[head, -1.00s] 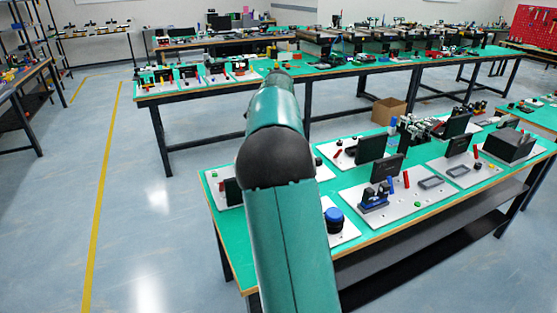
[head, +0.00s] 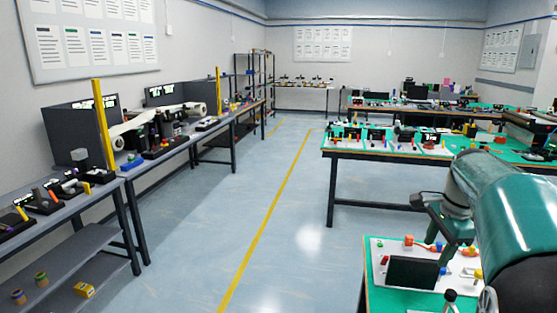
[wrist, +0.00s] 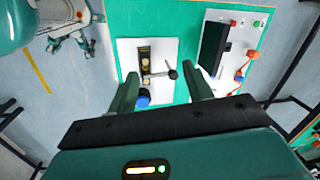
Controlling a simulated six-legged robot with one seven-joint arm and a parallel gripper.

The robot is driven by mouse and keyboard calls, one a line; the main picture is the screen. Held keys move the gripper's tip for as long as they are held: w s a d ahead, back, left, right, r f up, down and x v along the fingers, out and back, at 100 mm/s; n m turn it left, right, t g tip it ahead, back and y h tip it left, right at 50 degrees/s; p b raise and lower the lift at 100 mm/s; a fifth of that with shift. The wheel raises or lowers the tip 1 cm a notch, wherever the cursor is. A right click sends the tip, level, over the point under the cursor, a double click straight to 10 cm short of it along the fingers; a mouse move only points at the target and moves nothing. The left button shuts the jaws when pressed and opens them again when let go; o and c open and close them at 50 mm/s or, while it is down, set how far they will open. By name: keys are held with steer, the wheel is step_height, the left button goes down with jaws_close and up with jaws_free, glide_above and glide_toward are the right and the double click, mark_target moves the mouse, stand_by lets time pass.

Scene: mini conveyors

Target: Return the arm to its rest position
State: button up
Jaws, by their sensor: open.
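My arm (head: 508,205) fills the lower right of the head view, reaching over the near green-topped table. In the wrist view my gripper (wrist: 163,88) has its two fingers well apart, with nothing between them. It hangs above the green table (wrist: 181,92). Beyond the fingertips lies a white board (wrist: 128,58) with a dark slotted part, a small lever and a blue knob (wrist: 143,98). How far the fingers are above the board cannot be told.
A second white board with a black panel (wrist: 212,46) lies beside the first. In the head view, a grey workbench (head: 193,143) with conveyor parts runs along the left wall. Another green table (head: 372,154) stands behind. The floor (head: 230,205) between them is clear.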

steer(key=s+a+r+n+t, duration=0.1)
steer(key=s+a+n, duration=0.4)
steer(key=a, duration=0.2)
steer(key=s+a+n+t, duration=0.1)
steer(key=s+a+n, duration=0.3)
steer(key=a, duration=0.3)
steer(key=s+a+f+n+t, duration=0.1)
steer(key=s+a+f+n, duration=0.4)
steer(key=s+a+n, duration=0.4)
steer(key=s, duration=0.2)
steer(key=shift+s+a+f+t, duration=0.15)
steer(key=shift+s+a+t, duration=0.15)
steer(key=shift+t, duration=0.1)
steer(key=c, duration=0.3)
steer(key=shift+d, duration=0.15)
